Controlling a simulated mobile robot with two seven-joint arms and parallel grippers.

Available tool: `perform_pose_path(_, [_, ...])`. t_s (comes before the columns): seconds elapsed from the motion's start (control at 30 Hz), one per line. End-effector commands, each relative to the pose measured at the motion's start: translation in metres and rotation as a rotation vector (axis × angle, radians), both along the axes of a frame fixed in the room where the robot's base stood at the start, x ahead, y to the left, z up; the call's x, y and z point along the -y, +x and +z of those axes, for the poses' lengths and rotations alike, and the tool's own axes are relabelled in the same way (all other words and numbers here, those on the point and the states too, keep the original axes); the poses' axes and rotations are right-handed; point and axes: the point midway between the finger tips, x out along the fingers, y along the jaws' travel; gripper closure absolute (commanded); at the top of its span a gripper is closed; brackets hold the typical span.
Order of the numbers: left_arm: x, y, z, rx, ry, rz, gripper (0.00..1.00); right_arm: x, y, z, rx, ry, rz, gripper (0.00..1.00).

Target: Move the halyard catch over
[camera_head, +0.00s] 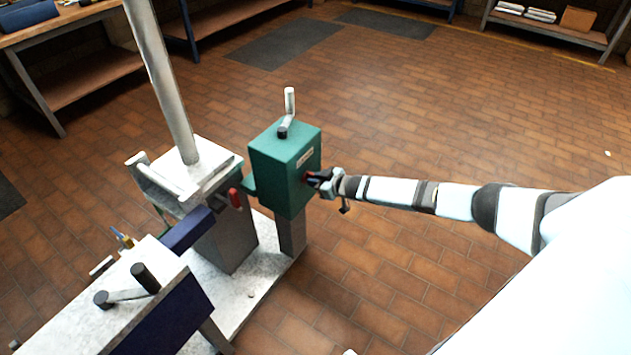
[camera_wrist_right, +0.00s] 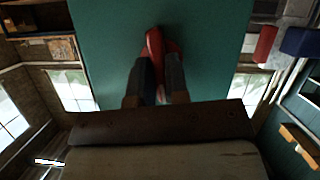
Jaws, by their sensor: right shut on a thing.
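The green box (camera_head: 282,165) stands on a grey post, with a small pale label on its right face. A small red lever, which I take to be the halyard catch (camera_head: 308,176), sits on that right face, mostly hidden behind my gripper. My right gripper (camera_head: 318,180) reaches it from the right and is shut on it. In the wrist view the red catch (camera_wrist_right: 154,44) shows between the dark fingers of my right gripper (camera_wrist_right: 158,62), against the green face (camera_wrist_right: 105,40). My left gripper is in neither view.
A crank handle (camera_head: 288,112) tops the green box. Left of it stand a metal mast (camera_head: 163,80) in its bracket and another red handle (camera_head: 235,198). A bench-like unit with a dark crank (camera_head: 128,294) is at front left.

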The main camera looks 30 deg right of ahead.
Motion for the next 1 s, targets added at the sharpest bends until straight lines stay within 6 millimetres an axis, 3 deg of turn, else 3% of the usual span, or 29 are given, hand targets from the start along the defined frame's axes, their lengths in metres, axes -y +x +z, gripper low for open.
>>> perform_pose_path(0.4, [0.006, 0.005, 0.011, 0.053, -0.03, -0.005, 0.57, 0.002, 0.001, 0.0, -0.06, 0.149, -0.002, 1.0])
perform_pose_path(0.9, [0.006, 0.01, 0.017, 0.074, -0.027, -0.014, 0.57, 0.002, 0.001, 0.001, -0.065, 0.165, -0.003, 1.0])
perform_pose_path(0.93, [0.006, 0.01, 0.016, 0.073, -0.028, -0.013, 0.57, 0.002, 0.001, 0.001, -0.065, 0.165, -0.003, 0.78])
perform_pose_path(1.0, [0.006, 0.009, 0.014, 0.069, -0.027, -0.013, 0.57, 0.002, 0.001, 0.001, -0.065, 0.165, -0.002, 0.62])
